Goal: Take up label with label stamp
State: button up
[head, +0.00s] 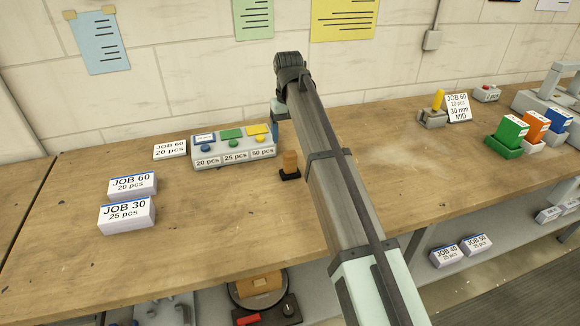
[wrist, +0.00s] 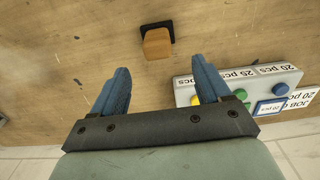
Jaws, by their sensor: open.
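The likely label stamp, a small orange-brown wooden block on a black base (head: 290,165), stands upright on the bench beside my arm. In the wrist view the stamp (wrist: 157,42) lies ahead of the fingertips, roughly centred between them. My gripper (wrist: 160,72) is open and empty, its two blue fingers apart and not touching the stamp. In the head view my arm mostly hides the gripper. I cannot tell which label is meant.
Stacks marked JOB 60 (head: 132,185) and JOB 30 (head: 126,214) sit at the left. Coloured boxes (head: 511,132) stand far right. The bench between is mostly clear.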

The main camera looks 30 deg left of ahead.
aim_at(290, 153)
jog(key=f, duration=1.1)
jog(key=shift+w+d, duration=0.15)
jog(key=shift+w, duration=0.05)
jog(key=shift+r, duration=0.1)
jog(key=c, duration=1.2)
